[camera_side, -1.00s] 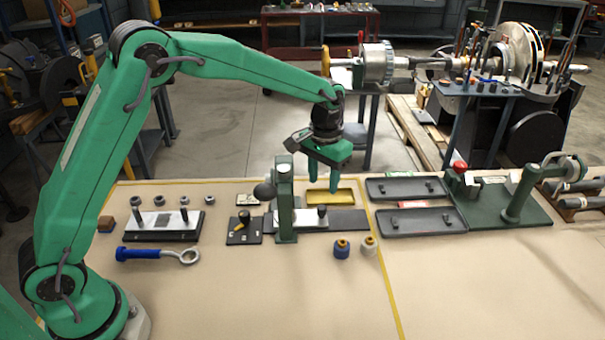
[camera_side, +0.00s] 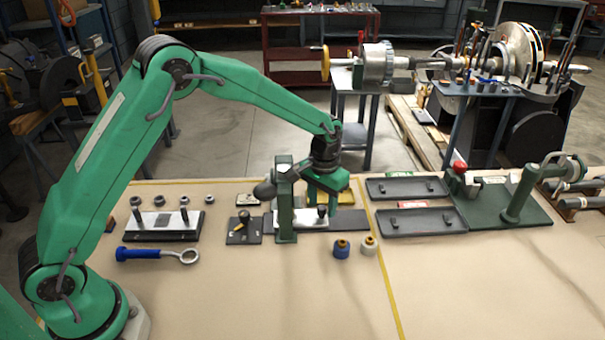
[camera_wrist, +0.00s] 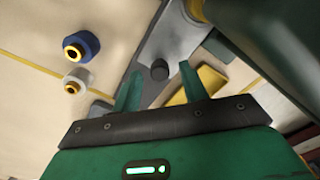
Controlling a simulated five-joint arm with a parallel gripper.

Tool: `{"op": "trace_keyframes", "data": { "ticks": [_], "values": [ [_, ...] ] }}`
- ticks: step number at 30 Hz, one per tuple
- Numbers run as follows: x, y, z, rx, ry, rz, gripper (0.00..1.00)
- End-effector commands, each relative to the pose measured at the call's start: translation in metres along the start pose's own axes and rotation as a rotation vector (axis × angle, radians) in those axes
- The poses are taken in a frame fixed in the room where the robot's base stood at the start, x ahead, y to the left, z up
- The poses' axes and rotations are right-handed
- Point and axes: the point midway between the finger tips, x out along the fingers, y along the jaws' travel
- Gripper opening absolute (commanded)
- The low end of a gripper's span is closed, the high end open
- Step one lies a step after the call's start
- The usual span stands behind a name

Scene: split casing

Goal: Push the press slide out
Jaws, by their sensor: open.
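The press (camera_side: 285,205) is a green upright with a dark handle, standing mid-bench. Its slide (camera_side: 308,222) is a light metal plate on a dark base, with a dark knob (camera_side: 322,210) standing up from it. My gripper (camera_side: 322,204) is low over the slide, just right of the upright. In the wrist view the open fingers of my gripper (camera_wrist: 160,80) stand on either side of the knob (camera_wrist: 160,70), with gaps showing. The slide (camera_wrist: 176,36) runs away from it toward the press. Whether a finger touches the knob cannot be told.
A yellow tray (camera_side: 346,198) lies behind the slide. Blue (camera_side: 341,249) and white (camera_side: 369,245) bushings stand in front. Two dark trays (camera_side: 424,223) lie to the right, and a switch plate (camera_side: 243,231) lies left of the press.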

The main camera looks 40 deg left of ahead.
Motion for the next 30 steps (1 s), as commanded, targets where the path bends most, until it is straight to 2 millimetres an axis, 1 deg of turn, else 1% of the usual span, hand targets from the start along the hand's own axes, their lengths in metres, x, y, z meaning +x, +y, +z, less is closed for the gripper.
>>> {"op": "trace_keyframes", "data": {
  "ticks": [4,12,14,18,19,26,30],
  "values": [
    [0.0065,-0.0001,0.0003,0.0,-0.001,0.0,0.43],
    [0.0071,0.0,0.0002,0.0,-0.001,0.0,0.43],
    [0.007,-0.0001,0.0002,0.0,0.0,0.0,0.32],
    [0.0069,-0.0001,0.0002,0.0,0.0,0.0,0.04],
    [0.0069,-0.0001,0.0002,0.0,0.0,0.0,0.0],
    [0.0068,0.0009,-0.0008,0.0,0.0,0.0,0.0],
    [0.0066,0.0067,-0.0071,0.001,0.001,0.0,0.0]
  ]
}}
